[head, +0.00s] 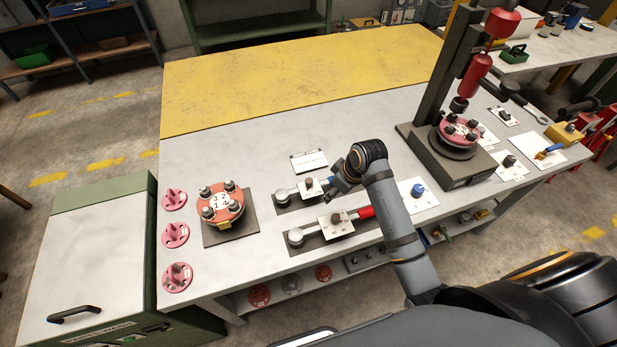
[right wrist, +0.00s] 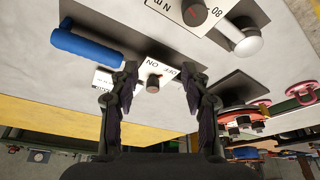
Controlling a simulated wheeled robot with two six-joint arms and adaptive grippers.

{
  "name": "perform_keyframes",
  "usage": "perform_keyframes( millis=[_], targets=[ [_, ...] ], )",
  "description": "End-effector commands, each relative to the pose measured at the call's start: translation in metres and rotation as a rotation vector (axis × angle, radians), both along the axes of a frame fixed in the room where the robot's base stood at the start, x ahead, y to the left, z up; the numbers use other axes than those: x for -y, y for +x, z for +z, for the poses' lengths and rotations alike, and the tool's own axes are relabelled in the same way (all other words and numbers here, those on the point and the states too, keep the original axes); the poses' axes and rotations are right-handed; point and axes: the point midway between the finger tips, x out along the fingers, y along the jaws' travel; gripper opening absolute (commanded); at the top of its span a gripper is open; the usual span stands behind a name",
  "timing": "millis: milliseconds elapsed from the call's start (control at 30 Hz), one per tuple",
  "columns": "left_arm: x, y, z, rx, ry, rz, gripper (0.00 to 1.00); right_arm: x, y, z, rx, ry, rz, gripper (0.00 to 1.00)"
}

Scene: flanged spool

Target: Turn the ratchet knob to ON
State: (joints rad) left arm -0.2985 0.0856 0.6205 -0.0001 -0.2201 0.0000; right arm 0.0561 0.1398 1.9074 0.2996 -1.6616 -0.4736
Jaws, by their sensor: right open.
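The ratchet knob (right wrist: 153,84) is a dark round knob on a white plate marked ON and OFF. In the wrist view the letters are upside down, with ON left of OFF. The knob also shows in the head view (head: 309,182), on the blue-handled ratchet's plate. The blue handle (right wrist: 85,45) lies beside the plate. I cannot tell which way the knob points. My right gripper (right wrist: 156,85) is open, one finger on each side of the knob, with visible gaps. In the head view my right gripper (head: 343,184) is over the blue-handled ratchet. My left gripper is out of view.
A red-handled tool (head: 364,212) lies nearer, its plate (right wrist: 197,8) marked Nm. A bolted spool (head: 221,203) stands left, beside several pink brackets (head: 175,235). A press (head: 438,110) stands at the right. A white sign (head: 309,161) lies behind. The yellow far area (head: 290,75) is clear.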

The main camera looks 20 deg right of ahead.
Motion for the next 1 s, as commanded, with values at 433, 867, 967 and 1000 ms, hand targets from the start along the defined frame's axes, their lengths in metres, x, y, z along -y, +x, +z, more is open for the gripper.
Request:
perform_keyframes(
  millis=[433,867,967,1000],
  targets=[
    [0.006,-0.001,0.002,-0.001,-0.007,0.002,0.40,-0.012,0.066,0.046,0.040,0.050,0.222,0.47],
    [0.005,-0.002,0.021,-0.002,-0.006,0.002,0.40,-0.034,0.087,-0.026,0.038,0.049,0.220,0.47],
    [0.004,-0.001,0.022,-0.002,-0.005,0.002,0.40,-0.037,0.091,-0.039,0.039,0.048,0.219,0.47],
    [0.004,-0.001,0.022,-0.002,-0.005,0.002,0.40,-0.038,0.092,-0.043,0.040,0.048,0.219,0.47]
  ],
)
